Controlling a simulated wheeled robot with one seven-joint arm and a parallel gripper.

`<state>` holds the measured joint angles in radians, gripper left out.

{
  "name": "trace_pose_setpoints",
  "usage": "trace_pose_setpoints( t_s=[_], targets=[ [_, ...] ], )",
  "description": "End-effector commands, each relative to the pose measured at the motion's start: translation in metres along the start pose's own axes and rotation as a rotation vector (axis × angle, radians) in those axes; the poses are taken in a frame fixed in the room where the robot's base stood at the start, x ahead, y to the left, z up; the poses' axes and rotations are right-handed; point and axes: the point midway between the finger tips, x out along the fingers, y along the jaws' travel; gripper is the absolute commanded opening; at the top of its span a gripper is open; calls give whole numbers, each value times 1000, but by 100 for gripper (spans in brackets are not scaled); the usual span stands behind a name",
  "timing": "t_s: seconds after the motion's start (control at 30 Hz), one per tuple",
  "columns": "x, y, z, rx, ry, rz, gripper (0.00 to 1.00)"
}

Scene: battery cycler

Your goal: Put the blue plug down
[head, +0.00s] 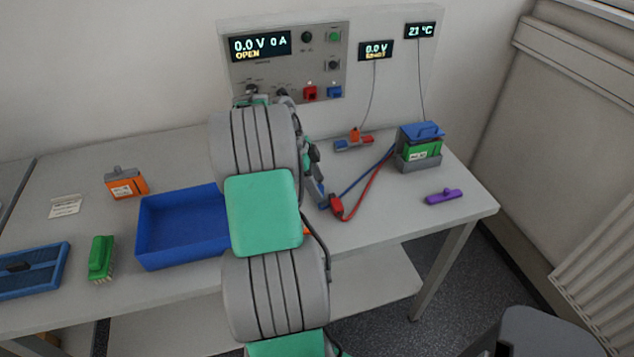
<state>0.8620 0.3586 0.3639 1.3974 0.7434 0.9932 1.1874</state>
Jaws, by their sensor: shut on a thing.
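My gripper (318,190) shows only in part, behind my own arm, low over the table right of the blue tray. It is shut on the blue plug, which is mostly hidden by the arm and fingers. The blue cable (367,174) runs from the battery (422,150) at the right down to the gripper. The red plug (337,206) lies on the table just right of the gripper, on its red cable. I cannot tell whether the blue plug touches the table.
The cycler panel (340,62) stands at the back, with red and blue sockets. A blue tray (180,226), an orange battery (126,184) and a green brush (101,257) are left. A small clip stand (354,143) and a purple object (444,196) are right. The front right table is clear.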

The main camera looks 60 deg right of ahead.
Motion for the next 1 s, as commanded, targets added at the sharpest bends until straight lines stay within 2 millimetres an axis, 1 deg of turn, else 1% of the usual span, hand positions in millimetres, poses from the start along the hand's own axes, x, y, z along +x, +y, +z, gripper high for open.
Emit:
trace_pose_setpoints(
  t_s=[0.13,0.17,0.4,0.63,0.77,0.87,0.97,1.0],
  targets=[
    [4,0,2,0,0,0,13],
    [3,0,1,0,0,0,63],
    [2,0,1,0,0,0,82],
    [2,0,1,0,0,0,83],
    [-7,-1,0,0,0,-3,83],
    [-26,-1,1,1,-1,-5,83],
    [-54,-1,1,0,-2,-4,83],
    [-66,-1,0,0,0,-4,83]
  ],
)
